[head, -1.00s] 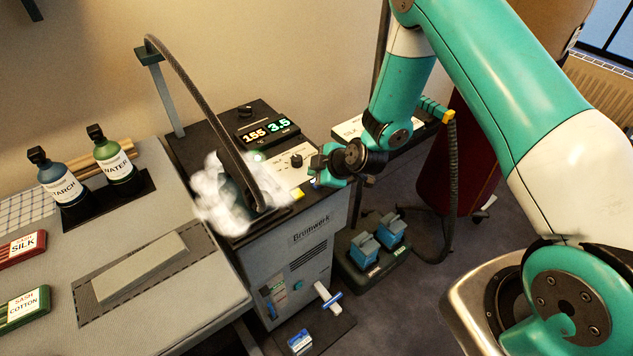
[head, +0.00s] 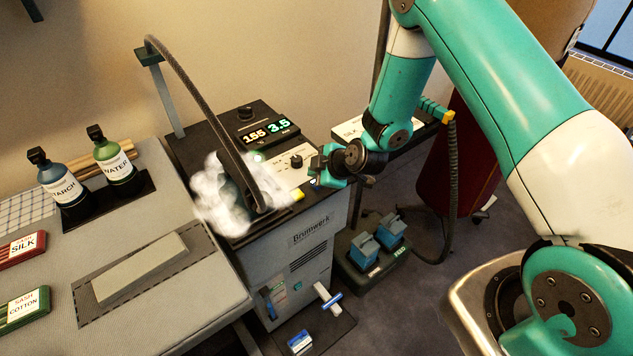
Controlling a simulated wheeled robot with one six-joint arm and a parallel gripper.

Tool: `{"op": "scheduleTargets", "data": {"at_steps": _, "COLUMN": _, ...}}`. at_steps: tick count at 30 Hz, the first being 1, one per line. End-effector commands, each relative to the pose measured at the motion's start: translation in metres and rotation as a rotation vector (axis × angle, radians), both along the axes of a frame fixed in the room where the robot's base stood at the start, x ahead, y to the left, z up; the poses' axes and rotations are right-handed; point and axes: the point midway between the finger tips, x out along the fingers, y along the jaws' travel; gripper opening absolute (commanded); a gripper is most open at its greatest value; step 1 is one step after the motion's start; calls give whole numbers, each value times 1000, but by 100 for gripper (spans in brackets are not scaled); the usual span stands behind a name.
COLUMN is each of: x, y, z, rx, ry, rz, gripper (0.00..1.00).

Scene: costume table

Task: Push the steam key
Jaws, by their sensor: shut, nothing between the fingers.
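The steam station (head: 318,262) stands in the middle of the head view. Its pale control panel (head: 282,176) carries dark knobs, a green light and a small yellow piece (head: 298,195) near the front edge. I cannot read which control is the steam key. My gripper (head: 316,181) is shut and empty at the panel's right edge, its tips close to the panel. I cannot tell whether they touch a key. White steam (head: 212,196) surrounds the dark iron (head: 237,199) on the station's top. The display (head: 266,132) shows 155 and 3.5.
A hose (head: 200,87) arches over the station to the iron. Starch (head: 70,190) and water (head: 118,166) bottles stand on the board at left, near a red silk block (head: 22,246) and a green cotton block (head: 24,306). Blue pedals (head: 391,229) sit on the floor at right.

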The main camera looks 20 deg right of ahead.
Motion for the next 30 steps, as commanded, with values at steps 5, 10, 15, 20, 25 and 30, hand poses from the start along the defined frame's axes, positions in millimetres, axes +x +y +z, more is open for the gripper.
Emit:
{"op": "scheduleTargets", "data": {"at_steps": 5, "x": 0, "y": 0, "z": 0, "rx": 0, "ry": 0, "rz": 0, "gripper": 0}}
{"op": "scheduleTargets", "data": {"at_steps": 10, "x": 0, "y": 0, "z": 0, "rx": 0, "ry": 0, "rz": 0, "gripper": 0}}
{"op": "scheduleTargets", "data": {"at_steps": 15, "x": 0, "y": 0, "z": 0, "rx": 0, "ry": 0, "rz": 0, "gripper": 0}}
{"op": "scheduleTargets", "data": {"at_steps": 20, "x": 0, "y": 0, "z": -4, "rx": 0, "ry": 0, "rz": 0, "gripper": 0}}
{"op": "scheduleTargets", "data": {"at_steps": 25, "x": 0, "y": 0, "z": -10, "rx": 0, "ry": 0, "rz": 0, "gripper": 0}}
{"op": "scheduleTargets", "data": {"at_steps": 30, "x": 0, "y": 0, "z": -9, "rx": 0, "ry": 0, "rz": 0, "gripper": 0}}
